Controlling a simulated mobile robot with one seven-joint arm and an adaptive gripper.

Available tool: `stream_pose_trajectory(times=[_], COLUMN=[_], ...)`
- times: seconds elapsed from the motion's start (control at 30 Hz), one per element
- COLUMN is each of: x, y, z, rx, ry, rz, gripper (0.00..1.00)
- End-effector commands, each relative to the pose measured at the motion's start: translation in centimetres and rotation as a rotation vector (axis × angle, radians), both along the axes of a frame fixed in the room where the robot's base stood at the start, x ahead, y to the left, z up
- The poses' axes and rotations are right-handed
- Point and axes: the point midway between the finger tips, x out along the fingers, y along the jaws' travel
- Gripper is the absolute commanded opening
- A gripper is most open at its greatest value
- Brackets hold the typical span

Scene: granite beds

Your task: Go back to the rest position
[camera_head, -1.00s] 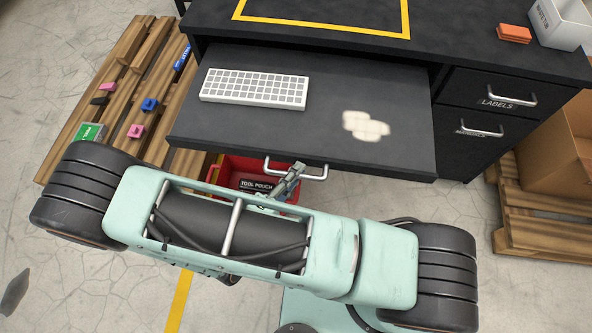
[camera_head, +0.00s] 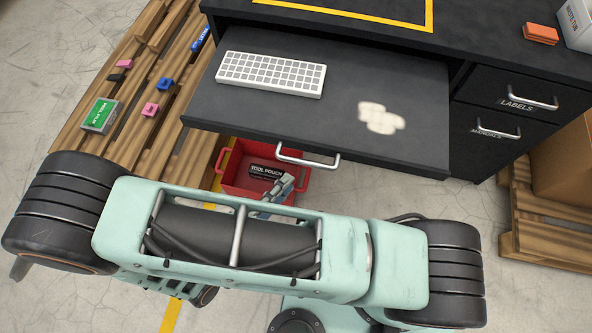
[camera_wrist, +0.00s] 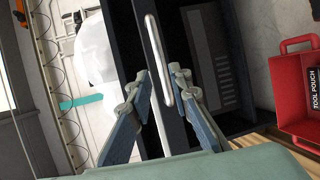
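My gripper (camera_head: 284,185) is in front of the pulled-out keyboard tray (camera_head: 225,112), just below its metal handle (camera_head: 307,160). In the wrist view my gripper (camera_wrist: 159,73) has its two fingers spread apart with nothing held. The handle (camera_wrist: 158,62) shows between and beyond the fingers; in the head view a gap lies between handle and fingertips. My arm runs across the lower part of the head view and hides part of the floor.
A white keyboard (camera_head: 271,74) and a pale patch (camera_head: 381,118) are on the tray. A wooden pallet (camera_head: 128,140) with small items is left; another pallet (camera_head: 545,225) is right.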

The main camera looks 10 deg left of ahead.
Motion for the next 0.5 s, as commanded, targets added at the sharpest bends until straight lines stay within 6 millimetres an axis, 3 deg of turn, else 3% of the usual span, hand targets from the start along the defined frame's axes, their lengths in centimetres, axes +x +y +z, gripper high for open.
stream_pose_trajectory(times=[0.2,0.5], x=[-1.8,-2.0], y=[0.9,0.9], z=[0.4,0.5], rx=[0.001,0.0], ry=[0.0,-0.001], rz=[0.001,0.0], gripper=[0.19,0.19])
